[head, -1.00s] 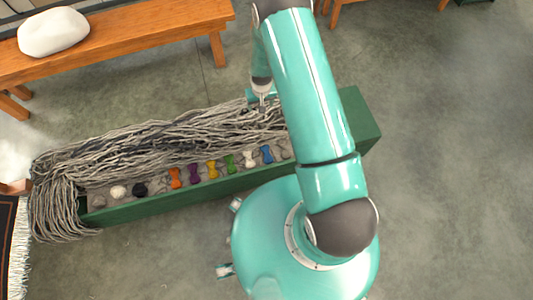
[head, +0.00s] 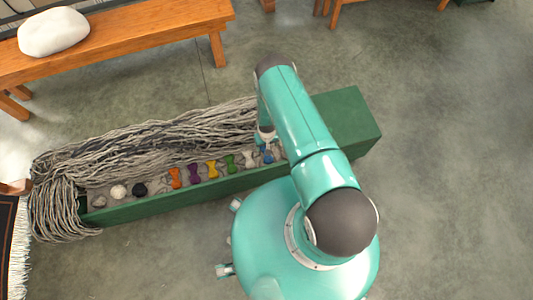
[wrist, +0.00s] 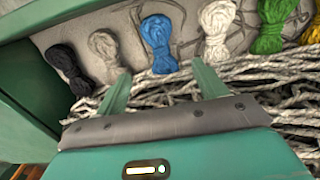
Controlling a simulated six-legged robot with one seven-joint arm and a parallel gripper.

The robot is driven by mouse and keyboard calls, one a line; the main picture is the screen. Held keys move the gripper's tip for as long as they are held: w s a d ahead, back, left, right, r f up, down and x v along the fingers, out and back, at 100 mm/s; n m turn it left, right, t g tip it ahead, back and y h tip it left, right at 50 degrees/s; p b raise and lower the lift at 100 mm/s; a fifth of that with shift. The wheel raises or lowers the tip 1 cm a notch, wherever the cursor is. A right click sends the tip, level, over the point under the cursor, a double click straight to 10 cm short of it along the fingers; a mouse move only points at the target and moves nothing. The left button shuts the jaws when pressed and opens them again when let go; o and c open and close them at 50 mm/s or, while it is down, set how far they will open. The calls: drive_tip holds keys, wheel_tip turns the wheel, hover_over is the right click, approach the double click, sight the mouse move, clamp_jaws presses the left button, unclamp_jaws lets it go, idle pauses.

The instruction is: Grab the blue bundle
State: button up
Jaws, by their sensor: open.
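The blue bundle (wrist: 158,42) is a twisted skein of yarn lying in a row of skeins in the green trough. In the wrist view it lies just beyond my gripper (wrist: 160,82), roughly centred between the two green fingertips. The fingers are open and nothing is between them. In the head view the blue bundle (head: 268,155) shows partly, beside the end of my arm. My gripper (head: 264,146) is mostly hidden there by my arm.
A white skein (wrist: 217,30) and a grey skein (wrist: 104,46) flank the blue one. Loose grey strands (head: 150,135) fill the trough's far side. The green trough wall (wrist: 25,100) runs close by. A wooden bench (head: 120,40) stands behind.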

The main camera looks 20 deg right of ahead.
drive_tip(key=shift+a+f, duration=0.1)
drive_tip(key=shift+f, duration=4)
drive_tip(key=c, duration=1.1)
drive_tip(key=shift+o, duration=0.2)
drive_tip(key=shift+r, duration=0.2)
